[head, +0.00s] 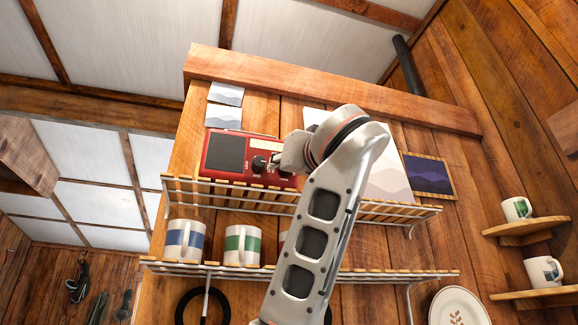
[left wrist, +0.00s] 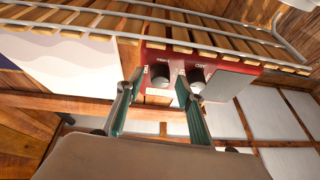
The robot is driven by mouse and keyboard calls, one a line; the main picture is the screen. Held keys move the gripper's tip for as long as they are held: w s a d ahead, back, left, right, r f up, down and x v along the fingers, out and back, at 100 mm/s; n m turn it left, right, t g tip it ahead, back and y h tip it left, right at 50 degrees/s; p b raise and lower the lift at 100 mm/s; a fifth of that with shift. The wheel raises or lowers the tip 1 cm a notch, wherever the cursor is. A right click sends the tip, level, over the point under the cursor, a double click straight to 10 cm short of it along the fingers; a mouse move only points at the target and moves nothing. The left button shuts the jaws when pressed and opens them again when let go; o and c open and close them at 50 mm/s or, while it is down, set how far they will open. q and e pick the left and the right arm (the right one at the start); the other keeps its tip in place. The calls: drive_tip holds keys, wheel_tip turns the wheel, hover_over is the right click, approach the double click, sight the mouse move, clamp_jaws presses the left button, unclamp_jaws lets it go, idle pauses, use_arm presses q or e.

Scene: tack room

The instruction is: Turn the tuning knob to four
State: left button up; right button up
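A red radio (head: 281,180) sits on the upper slatted shelf, with a dark speaker panel at its left and a pale dial strip at its upper right. One dark knob (head: 259,163) shows beside the speaker. The left wrist view shows the radio inverted, with two dark knobs, one farther from the speaker (left wrist: 160,76) and one closer to it (left wrist: 196,77). My left gripper (left wrist: 160,78) is open, its green-padded fingers on either side of the farther knob with gaps. My arm hides that knob in the head view.
The upper shelf (head: 390,212) has a wire rail. Mugs (head: 186,240) stand on the lower shelf below the radio. Pale pictures (head: 385,180) and a dark framed one (head: 429,175) are on the right. More mugs (head: 543,271) stand on small right-hand shelves.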

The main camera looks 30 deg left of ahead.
use_arm(q)
clamp_jaws()
drive_tip(key=shift+m, duration=0.3)
drive_tip(key=shift+m+t+h+b, duration=0.3)
drive_tip(key=shift+m+t+b, duration=0.25)
drive_tip(key=shift+m, duration=0.35)
unclamp_jaws()
drive_tip(key=shift+s, duration=0.1)
